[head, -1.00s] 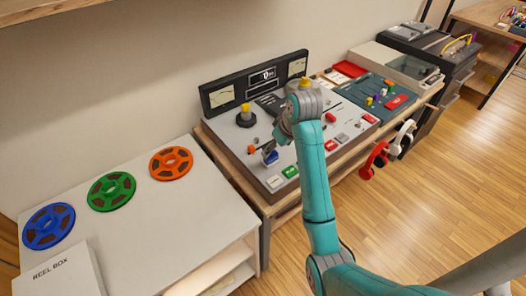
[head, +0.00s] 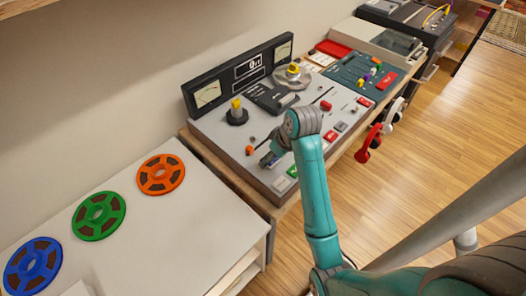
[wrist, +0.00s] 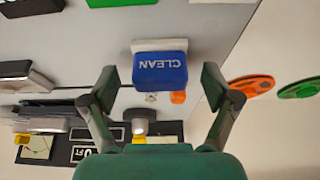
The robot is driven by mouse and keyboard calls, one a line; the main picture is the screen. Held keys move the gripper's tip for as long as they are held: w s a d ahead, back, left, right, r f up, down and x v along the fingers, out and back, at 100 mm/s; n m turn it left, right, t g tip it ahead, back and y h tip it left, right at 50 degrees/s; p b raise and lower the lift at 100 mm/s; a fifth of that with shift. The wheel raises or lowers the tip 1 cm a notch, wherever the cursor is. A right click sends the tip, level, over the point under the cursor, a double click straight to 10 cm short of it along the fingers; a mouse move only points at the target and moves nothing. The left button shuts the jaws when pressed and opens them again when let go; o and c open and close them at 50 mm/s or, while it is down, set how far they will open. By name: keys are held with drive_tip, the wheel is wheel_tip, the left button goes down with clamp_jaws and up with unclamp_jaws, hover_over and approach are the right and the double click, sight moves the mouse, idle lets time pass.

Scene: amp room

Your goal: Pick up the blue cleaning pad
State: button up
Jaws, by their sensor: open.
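The blue cleaning pad (wrist: 160,68) carries the word CLEAN and has a pale base. In the wrist view it sits between the two fingers of my open gripper (wrist: 158,82), with a visible gap on each side. My arm partly covers that area, and the fingers are hard to make out there. I cannot tell how far the fingertips are above the machine top.
Green (head: 292,171) and red (head: 330,136) buttons line the front edge. A white table (head: 150,235) with orange, green and blue reels stands at left.

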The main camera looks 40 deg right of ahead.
drive_tip(key=shift+w+f, duration=0.15)
drive_tip(key=shift+f, duration=0.2)
drive_tip(key=c, duration=1.3)
drive_tip(key=shift+o, duration=0.2)
